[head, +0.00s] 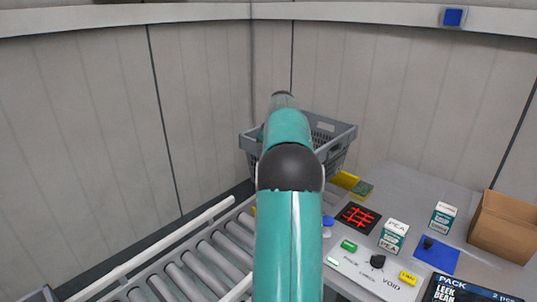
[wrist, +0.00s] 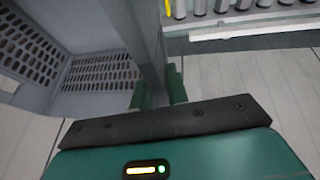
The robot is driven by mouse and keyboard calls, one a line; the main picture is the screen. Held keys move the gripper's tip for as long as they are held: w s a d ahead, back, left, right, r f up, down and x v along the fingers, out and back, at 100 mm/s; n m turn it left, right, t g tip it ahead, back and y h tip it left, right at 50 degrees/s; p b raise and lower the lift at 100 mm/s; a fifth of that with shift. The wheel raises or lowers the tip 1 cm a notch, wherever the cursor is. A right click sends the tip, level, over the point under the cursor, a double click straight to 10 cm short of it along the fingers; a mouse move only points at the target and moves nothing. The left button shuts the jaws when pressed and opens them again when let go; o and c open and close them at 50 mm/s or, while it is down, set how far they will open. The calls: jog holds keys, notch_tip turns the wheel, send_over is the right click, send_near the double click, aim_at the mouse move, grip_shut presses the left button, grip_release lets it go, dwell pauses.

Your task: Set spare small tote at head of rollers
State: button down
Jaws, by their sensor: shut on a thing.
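A grey tote (head: 340,137) with slotted walls hangs behind my arm at the back of the head view, above the far end of the rollers (head: 208,262). My arm hides its middle. In the wrist view the tote (wrist: 100,75) fills the upper left. My gripper (wrist: 158,90) is shut on the tote's wall, with one dark green finger on each side of it. The fingers are hidden behind my arm in the head view. The rollers (wrist: 240,8) show at the top right of the wrist view, apart from the tote.
A grey worktop on the right holds a control panel (head: 378,275), small cartons (head: 394,235), a blue pad (head: 437,253), a yellow box (head: 345,180), a screen (head: 470,289) and a cardboard box (head: 503,226). A pale side rail (head: 150,251) edges the rollers. The visible rollers are bare.

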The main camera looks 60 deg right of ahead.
notch_tip(320, 180, down, 14)
jog(key=shift+f, duration=0.25)
dwell(1.3)
jog(key=shift+d, duration=0.1)
